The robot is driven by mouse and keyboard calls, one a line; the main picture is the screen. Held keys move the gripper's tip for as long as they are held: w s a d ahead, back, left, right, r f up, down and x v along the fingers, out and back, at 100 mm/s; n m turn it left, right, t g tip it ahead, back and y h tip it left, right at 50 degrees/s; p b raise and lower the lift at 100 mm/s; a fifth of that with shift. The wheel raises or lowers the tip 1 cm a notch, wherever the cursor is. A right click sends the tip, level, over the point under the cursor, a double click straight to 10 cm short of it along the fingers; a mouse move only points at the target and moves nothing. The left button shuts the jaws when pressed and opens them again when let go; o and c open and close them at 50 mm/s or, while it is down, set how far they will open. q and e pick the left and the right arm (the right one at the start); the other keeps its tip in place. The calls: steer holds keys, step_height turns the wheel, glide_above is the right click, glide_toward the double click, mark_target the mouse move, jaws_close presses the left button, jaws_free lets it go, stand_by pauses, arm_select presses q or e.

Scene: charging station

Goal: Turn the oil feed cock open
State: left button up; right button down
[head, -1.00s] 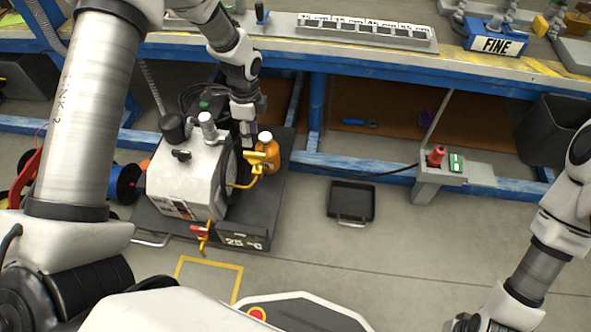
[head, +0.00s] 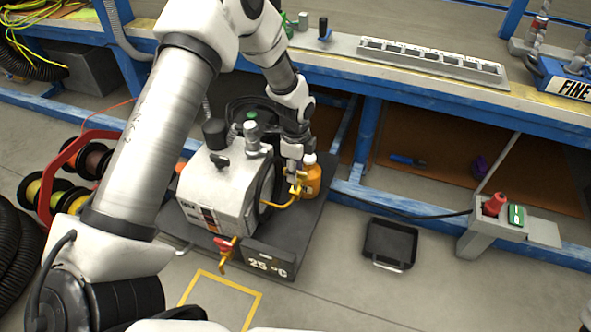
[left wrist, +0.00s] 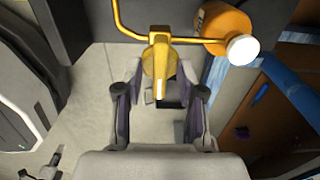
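The yellow cock (head: 298,186) sits on a bent yellow pipe at the right side of the grey machine (head: 215,190). In the left wrist view the cock's yellow lever (left wrist: 157,70) points toward my left gripper (left wrist: 162,88). The gripper's two dark fingers are spread, one on each side of the lever's end, with visible gaps. In the head view my left gripper (head: 294,168) is right above the cock and partly hides it. My right gripper is not in view.
An orange bottle with a white cap (head: 312,178) stands close beside the cock. A red-handled tap (head: 225,247) is at the machine's front. A black tray (head: 389,245) lies on the floor to the right. The blue bench (head: 420,85) runs behind.

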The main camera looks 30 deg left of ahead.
arm_select(q)
jaws_close()
steer(key=shift+s+r+n+p, duration=0.15)
steer(key=shift+n+p, duration=0.35)
steer(key=shift+p, duration=0.5)
steer(key=n+p, duration=0.8)
steer(key=p, duration=0.3)
steer(key=shift+r, duration=0.1)
steer(key=n+p, duration=0.4)
steer(key=n, duration=0.1)
steer(key=shift+n, duration=0.3)
steer(key=shift+f+n+p, duration=0.2)
steer(key=shift+n+p, duration=1)
steer(key=shift+n, duration=0.5)
